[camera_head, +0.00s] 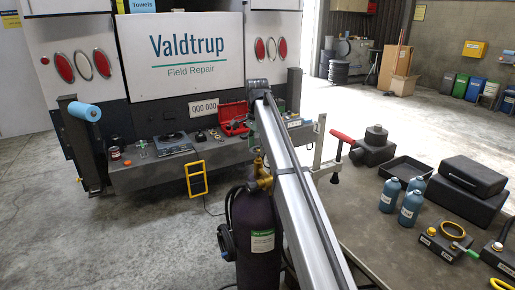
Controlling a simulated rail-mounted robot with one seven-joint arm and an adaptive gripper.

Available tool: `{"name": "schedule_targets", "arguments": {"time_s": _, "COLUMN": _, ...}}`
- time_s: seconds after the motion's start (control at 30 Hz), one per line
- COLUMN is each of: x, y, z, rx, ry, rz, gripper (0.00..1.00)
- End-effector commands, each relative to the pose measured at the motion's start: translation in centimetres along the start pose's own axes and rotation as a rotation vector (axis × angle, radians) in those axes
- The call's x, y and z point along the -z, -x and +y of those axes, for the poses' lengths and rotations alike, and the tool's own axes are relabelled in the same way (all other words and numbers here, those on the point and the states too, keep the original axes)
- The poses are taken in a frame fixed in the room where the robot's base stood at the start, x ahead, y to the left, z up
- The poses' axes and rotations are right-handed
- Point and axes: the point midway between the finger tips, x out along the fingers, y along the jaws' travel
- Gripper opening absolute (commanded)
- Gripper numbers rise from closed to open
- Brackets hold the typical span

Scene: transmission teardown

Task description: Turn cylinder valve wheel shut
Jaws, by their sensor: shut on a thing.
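A dark gas cylinder (257,228) with a white and green label stands upright at the bottom middle. Its brass valve (263,177) shows at the top, just left of my long silver arm link. I cannot make out the valve wheel; the arm link covers the area right of the valve. My gripper does not show clearly; the arm link hides the space behind it, so I cannot see its fingers or what they touch.
A workbench (350,225) at the right holds blue bottles (409,207), black cases (466,185) and a yellow-ringed box (446,240). A truck bumper shelf (140,178) with tools and a red case (233,118) lies behind the cylinder. Open floor (350,110) stretches at the back right.

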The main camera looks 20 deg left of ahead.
Motion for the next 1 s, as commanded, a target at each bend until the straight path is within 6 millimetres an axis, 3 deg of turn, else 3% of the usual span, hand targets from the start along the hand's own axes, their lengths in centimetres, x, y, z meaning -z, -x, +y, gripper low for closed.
{"name": "schedule_targets", "arguments": {"time_s": 0.4, "x": -0.03, "y": -0.16, "z": -0.06, "rx": -0.002, "ry": -0.255, "rz": -0.001, "gripper": 0.38}}
{"name": "schedule_targets", "arguments": {"time_s": 1.0, "x": -0.01, "y": -0.14, "z": -0.06, "rx": -0.003, "ry": -0.315, "rz": -0.001, "gripper": 0.38}}
